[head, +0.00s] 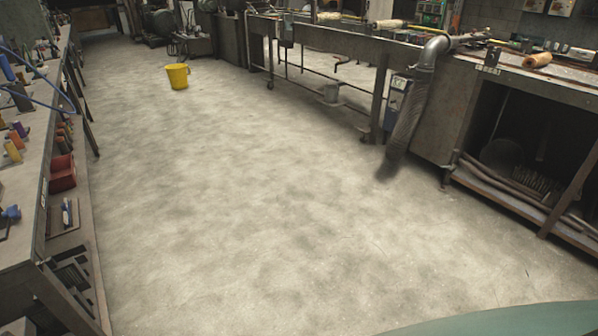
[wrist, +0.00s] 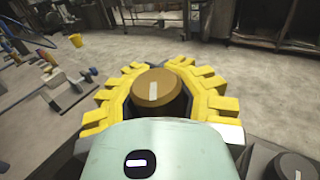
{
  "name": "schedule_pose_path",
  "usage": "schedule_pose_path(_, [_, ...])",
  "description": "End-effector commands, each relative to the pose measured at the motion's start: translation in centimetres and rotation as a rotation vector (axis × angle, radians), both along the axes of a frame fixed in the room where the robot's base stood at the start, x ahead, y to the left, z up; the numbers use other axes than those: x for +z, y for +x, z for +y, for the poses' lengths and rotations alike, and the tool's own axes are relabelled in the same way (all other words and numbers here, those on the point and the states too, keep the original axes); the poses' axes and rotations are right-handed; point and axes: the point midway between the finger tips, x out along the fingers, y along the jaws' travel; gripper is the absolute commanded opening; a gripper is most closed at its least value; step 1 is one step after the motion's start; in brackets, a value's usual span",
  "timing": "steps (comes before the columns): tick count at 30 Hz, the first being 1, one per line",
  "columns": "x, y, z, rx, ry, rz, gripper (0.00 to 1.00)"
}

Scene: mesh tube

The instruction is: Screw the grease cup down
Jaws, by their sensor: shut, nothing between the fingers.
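My gripper (wrist: 157,64) shows in the wrist view as two chunky yellow ribbed sides that curve in toward each other at the top. It is shut and empty. A round brass-brown cap (wrist: 153,88) with a white mark shows within the yellow curve, and I cannot tell whether it is the grease cup or a part of me. A dark cap (wrist: 294,170) with a white mark is at the lower right edge, its nature also unclear. I make out no clear grease cup in the head view.
A yellow bucket (head: 177,77) stands on the open concrete floor. A bench with tools and a red bin (head: 62,173) runs along the left. Workbenches line the right, with a flexible metal duct (head: 410,115) hanging to the floor. The middle of the floor is clear.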

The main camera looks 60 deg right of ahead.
Motion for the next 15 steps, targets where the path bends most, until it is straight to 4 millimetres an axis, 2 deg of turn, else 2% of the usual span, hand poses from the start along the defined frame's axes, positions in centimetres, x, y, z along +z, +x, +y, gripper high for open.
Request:
schedule_pose_path(8, [-0.03, 0.00, 0.27, 0.009, 0.005, -0.001, 0.00])
schedule_pose_path(15, [-0.04, -0.03, 0.14, 0.005, 0.002, 0.001, 0.25])
